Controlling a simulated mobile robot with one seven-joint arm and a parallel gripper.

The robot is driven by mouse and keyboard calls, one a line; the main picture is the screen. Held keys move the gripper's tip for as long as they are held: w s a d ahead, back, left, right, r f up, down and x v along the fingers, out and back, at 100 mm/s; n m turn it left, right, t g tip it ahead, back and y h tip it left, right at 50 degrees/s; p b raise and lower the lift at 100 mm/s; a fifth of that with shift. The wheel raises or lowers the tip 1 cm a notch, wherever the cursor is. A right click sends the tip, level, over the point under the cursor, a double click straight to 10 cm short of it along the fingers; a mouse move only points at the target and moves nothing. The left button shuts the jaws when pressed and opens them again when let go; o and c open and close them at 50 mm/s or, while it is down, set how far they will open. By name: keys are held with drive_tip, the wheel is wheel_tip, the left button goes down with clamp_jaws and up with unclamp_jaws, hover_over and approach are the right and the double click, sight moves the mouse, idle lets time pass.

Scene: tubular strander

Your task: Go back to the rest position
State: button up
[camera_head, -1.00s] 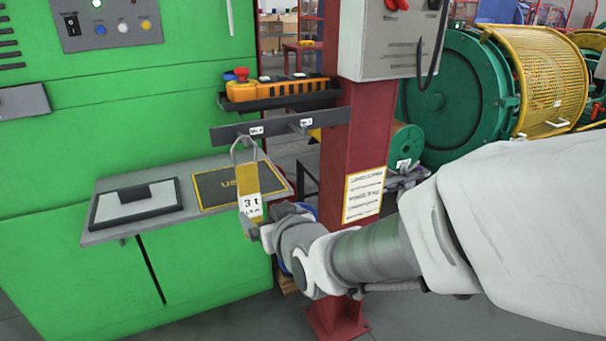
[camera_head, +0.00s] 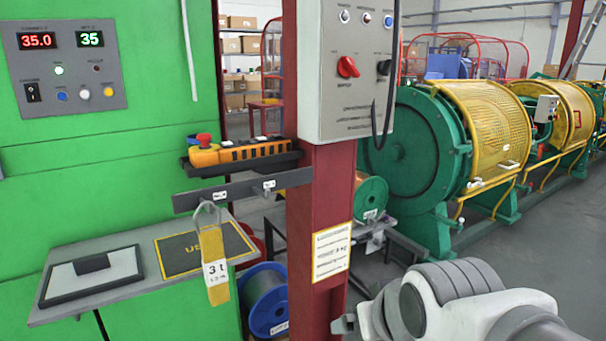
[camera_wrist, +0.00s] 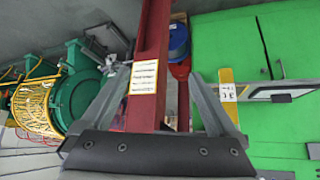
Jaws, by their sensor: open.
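My gripper (camera_head: 345,324) is at the bottom of the head view, low beside the red post and right of the yellow tag. In the wrist view my gripper (camera_wrist: 158,72) is open, its two fingers spread with nothing between the tips; the red post (camera_wrist: 150,40) shows beyond them. The yellow tag (camera_head: 212,255), with a white "3 t" label, hangs by its wire loop from the left hook of the dark rail (camera_head: 240,188). It also shows in the wrist view (camera_wrist: 227,78), right of the right finger, apart from it as far as I can see.
The red post (camera_head: 318,215) carries a grey switch box (camera_head: 345,75). A green cabinet (camera_head: 100,150) with a shelf (camera_head: 55,300) stands left. An orange pendant (camera_head: 240,152) lies on a holder above the rail. Green and yellow machines (camera_head: 415,150) stand right; grey floor there is clear.

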drive_tip(key=s+d+r+m+g+h+p, duration=0.1)
drive_tip(key=s+d+r+m+g+p, duration=0.1)
drive_tip(key=s+d, duration=0.45)
wheel_tip(320, 180, up, 20)
drive_tip(key=s+a+p, duration=0.1)
drive_tip(key=p, duration=1.8)
drive_tip(key=shift+a+f, duration=0.2)
drive_tip(key=shift+a, duration=0.15)
